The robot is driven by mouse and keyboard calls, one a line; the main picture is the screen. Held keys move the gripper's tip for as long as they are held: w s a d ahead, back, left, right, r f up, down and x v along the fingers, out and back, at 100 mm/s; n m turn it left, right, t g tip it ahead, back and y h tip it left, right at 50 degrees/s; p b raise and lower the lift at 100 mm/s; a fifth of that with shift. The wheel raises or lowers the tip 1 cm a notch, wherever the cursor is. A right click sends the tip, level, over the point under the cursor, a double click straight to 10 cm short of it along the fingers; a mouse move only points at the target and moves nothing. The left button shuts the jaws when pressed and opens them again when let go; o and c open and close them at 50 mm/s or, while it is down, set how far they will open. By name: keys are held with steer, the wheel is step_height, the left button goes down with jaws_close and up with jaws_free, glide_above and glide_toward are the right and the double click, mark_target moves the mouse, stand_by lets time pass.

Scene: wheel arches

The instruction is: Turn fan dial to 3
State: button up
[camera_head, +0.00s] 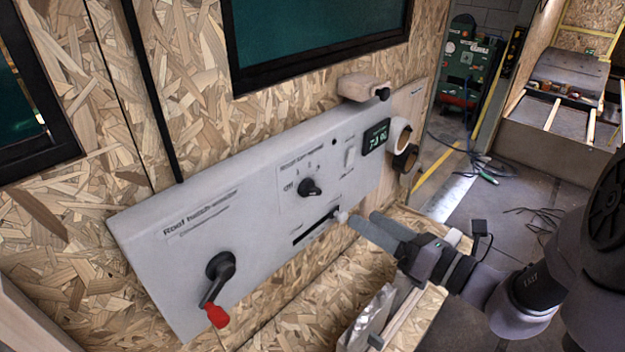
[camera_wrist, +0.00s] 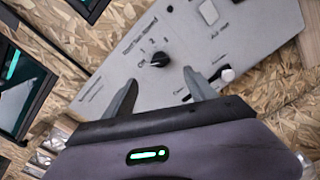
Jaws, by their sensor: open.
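The fan dial (camera_head: 310,187) is a small black knob on a grey control panel (camera_head: 255,185), under small printed text, with an "Off" mark to its left and further marks above it. It also shows in the wrist view (camera_wrist: 160,60), just beyond and between my fingers. My gripper (camera_head: 362,222) is open and empty, to the right of the dial and below it in the head view, near a slider's white knob (camera_head: 341,215). In the wrist view my gripper (camera_wrist: 160,90) has its two fingers spread, apart from the dial. I cannot read which mark the dial points at.
A black crank with a red handle (camera_head: 216,314) sits at the panel's lower left. A wooden block (camera_head: 362,87) juts out above the panel. A small display (camera_head: 375,136) and round holders (camera_head: 400,133) are at the right. A wooden ledge (camera_head: 420,318) lies below my gripper.

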mark_target(317, 191)
steer(key=x, duration=1.3)
steer(key=shift+a+p, duration=0.2)
steer(key=shift+p, duration=0.1)
steer(key=c, duration=1.4)
